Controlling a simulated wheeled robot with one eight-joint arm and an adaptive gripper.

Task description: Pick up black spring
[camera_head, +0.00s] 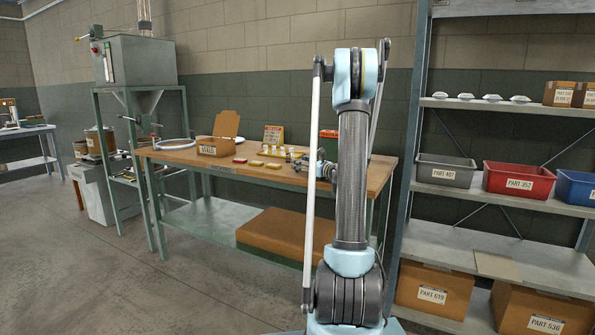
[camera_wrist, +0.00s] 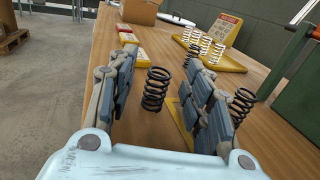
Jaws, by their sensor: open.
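In the wrist view a black spring (camera_wrist: 154,89) stands upright on the wooden workbench (camera_wrist: 80,135), between the two fingers of my gripper (camera_wrist: 162,65). The gripper is open, with a visible gap on the left of the spring. A second black spring (camera_wrist: 242,102) stands right of the right finger and is partly hidden by it. A third black spring (camera_wrist: 191,54) shows farther back, its lower part hidden by the right finger. In the head view my gripper (camera_head: 324,170) is over the right part of the bench, largely hidden by my arm; black springs cannot be made out there.
White springs (camera_wrist: 205,48) stand in a yellow tray (camera_wrist: 233,66) with a yellow sign (camera_wrist: 227,27) behind. Small red and yellow boxes (camera_wrist: 129,38) and a cardboard box (camera_wrist: 140,11) lie farther along. A shelf with bins (camera_head: 445,171) stands right of the bench (camera_head: 180,157).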

